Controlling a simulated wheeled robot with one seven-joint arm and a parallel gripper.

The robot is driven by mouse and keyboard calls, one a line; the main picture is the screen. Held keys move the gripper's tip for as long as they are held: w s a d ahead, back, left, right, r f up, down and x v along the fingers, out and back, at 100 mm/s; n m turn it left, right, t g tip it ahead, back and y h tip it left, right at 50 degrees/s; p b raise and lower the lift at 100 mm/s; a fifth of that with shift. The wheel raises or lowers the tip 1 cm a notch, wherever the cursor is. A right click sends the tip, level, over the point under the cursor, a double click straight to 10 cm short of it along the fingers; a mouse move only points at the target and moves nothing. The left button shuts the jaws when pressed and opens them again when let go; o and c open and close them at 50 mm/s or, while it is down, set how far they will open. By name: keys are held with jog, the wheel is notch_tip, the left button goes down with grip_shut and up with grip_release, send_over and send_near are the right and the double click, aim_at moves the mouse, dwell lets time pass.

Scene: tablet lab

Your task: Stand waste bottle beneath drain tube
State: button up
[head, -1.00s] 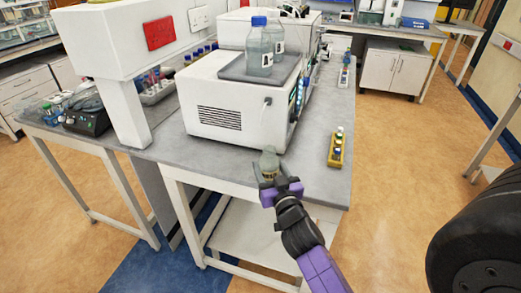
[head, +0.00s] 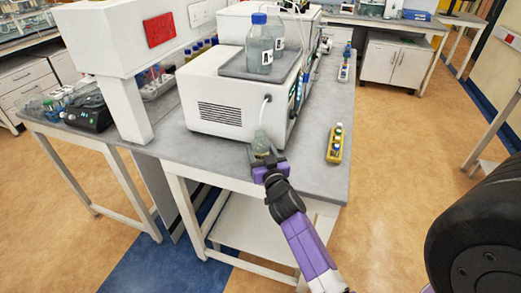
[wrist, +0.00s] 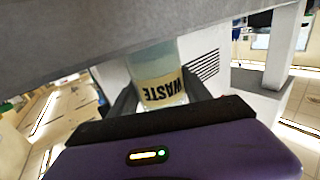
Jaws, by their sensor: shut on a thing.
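The waste bottle (head: 261,142) is clear with a pale label. In the wrist view the bottle (wrist: 160,80) shows the word WASTE, upside down in that picture, between my two fingers. My gripper (head: 264,158) is shut on it at the front edge of the bench. The drain tube (head: 265,107) is a thin white tube hanging from the right front of the white instrument (head: 222,108). In the head view the bottle's top is just below the tube's lower end. I cannot tell whether it is exactly under it or in contact with the bench.
Bottles with lettered labels (head: 260,50) stand in a grey tray (head: 240,68) on the instrument. A yellow rack of vials (head: 335,145) is to the right on the bench (head: 310,165). A white overhanging unit (head: 125,120) stands left. Bench between instrument and rack is clear.

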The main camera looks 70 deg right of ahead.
jog(key=shift+f, duration=0.2)
jog(key=o, duration=1.4)
jog(key=shift+r, duration=0.1)
jog(key=shift+r, duration=0.15)
jog(key=shift+s+a, duration=0.2)
jog(key=shift+a, duration=0.1)
jog(key=s+a+f+n+t+y+b, duration=0.25)
jog(key=s+a, duration=0.25)
jog(key=a, duration=0.9)
jog(key=s+a+f+n+t+y+b, duration=0.1)
jog(key=s+a+f+n+y+b, duration=0.25)
jog(key=a, duration=1.05)
jog(key=s+a+r+n+y+p, duration=0.1)
jog(key=s+a+r+n+y, duration=0.1)
jog(key=s+a, duration=0.5)
jog(key=s+a+r+n+y+p, duration=0.1)
jog(key=s+a+r+n+y, duration=0.1)
jog(key=s+a+r+y, duration=0.2)
jog(key=s+a+y, duration=0.1)
jog(key=s+a, duration=0.2)
jog(key=shift+r+y, duration=0.15)
jog(key=shift+y, duration=0.25)
